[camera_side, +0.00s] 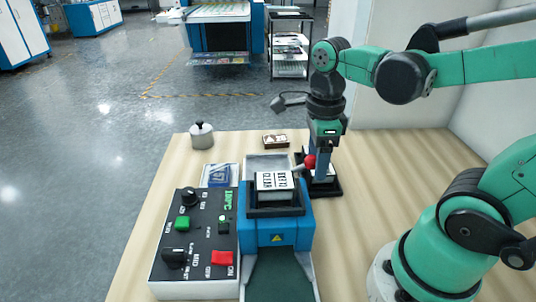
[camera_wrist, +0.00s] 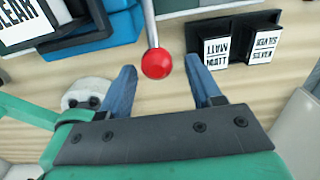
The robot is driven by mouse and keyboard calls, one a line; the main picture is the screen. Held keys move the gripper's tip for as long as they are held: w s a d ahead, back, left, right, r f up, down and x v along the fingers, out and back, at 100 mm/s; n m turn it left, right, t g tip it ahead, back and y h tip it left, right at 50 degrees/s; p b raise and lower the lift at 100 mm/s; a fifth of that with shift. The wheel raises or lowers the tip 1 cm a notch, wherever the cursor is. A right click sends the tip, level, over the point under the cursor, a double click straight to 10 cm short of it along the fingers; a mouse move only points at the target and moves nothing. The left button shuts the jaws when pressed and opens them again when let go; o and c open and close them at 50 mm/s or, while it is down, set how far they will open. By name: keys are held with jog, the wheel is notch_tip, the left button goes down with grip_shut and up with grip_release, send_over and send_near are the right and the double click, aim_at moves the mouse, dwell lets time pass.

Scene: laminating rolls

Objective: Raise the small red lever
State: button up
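The small red lever has a round red knob (camera_side: 310,161) on a thin metal rod, at the right side of the blue laminating machine (camera_side: 270,238). In the wrist view the red knob (camera_wrist: 157,63) appears between my fingertips, with the rod running up the picture. My gripper (camera_side: 320,172) points down beside the knob. In the wrist view my gripper (camera_wrist: 160,66) is open, its two blue fingers spread to either side of the knob. A gap shows on both sides, and I cannot tell the exact depth between them.
A control panel (camera_side: 212,230) with knobs and buttons stands left of the machine. A labelled box (camera_side: 275,181) sits in the machine's top. A dark holder (camera_wrist: 233,29) with two labelled boxes stands right of the lever. A metal pot (camera_side: 202,137) is at the back left.

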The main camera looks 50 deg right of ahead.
jog(key=shift+r, duration=3)
jog(key=shift+w+a+f+n+t, duration=0.1)
jog(key=shift+w+n+t, duration=0.05)
jog(key=shift+n, duration=0.45)
jog(key=shift+w+a+f+n+t, duration=0.1)
jog(key=shift+w+n+t, duration=0.05)
jog(key=shift+n, duration=0.45)
jog(key=w+a+f+n+t, duration=0.1)
jog(key=n+t, duration=0.1)
jog(key=n, duration=0.6)
jog(key=w+f+n+t, duration=0.1)
jog(key=n+t, duration=0.1)
jog(key=n, duration=0.6)
jog(key=w+a+f+n+t, duration=0.1)
jog(key=n+t, duration=0.1)
jog(key=n, duration=0.6)
jog(key=shift+w+a+f+n+t, duration=0.15)
jog(key=shift+a+f+n+t, duration=0.15)
jog(key=shift+f, duration=0.05)
